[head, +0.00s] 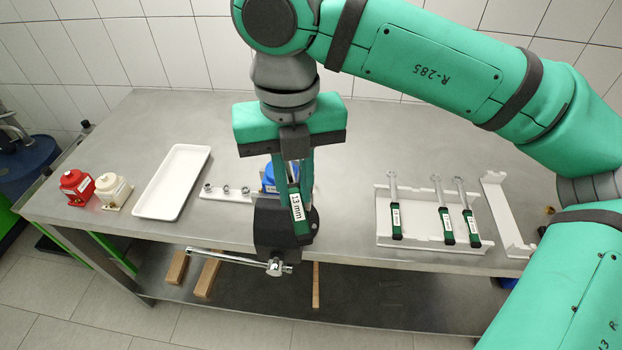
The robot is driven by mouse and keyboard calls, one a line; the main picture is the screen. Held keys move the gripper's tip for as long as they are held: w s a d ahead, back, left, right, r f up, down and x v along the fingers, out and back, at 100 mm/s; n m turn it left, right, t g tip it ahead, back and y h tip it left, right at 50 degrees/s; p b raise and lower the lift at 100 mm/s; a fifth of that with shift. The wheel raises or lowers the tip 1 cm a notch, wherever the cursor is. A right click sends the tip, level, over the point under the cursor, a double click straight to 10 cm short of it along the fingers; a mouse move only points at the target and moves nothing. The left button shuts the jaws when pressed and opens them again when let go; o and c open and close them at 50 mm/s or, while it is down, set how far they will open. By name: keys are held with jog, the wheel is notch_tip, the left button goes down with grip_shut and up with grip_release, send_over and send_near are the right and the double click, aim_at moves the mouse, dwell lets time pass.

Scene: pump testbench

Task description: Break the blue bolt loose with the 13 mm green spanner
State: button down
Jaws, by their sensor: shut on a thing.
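My gripper (294,174) is shut on a spanner with a green handle and a white label reading 13 mm (297,206). It holds the spanner above and in front of the dark vise (270,225) at the bench's front edge. A blue part (268,178) shows behind the gripper and the vise, mostly covered. I cannot make out the blue bolt or whether the spanner's jaw touches it; my gripper and the spanner hide that area.
A white rack (420,238) holds several green-handled spanners at right, beside another white holder (505,210). To the left are a strip of sockets (227,193), an empty white tray (172,182), a red pump (77,186) and a cream pump (112,190). The vise handle (230,257) sticks out front.

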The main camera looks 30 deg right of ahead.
jog(key=shift+w+a+f+m, duration=0.1)
jog(key=shift+a+f+m, duration=0.4)
jog(key=shift+f, duration=0.25)
jog(key=shift+a+f+m, duration=0.4)
jog(key=shift+a+f, duration=0.15)
jog(key=shift+f, duration=0.15)
jog(key=shift+w+a, duration=0.15)
jog(key=shift+a, duration=0.4)
jog(key=shift+f, duration=1.1)
dwell(0.8)
jog(key=c, duration=2.4)
grip_release()
grip_shut()
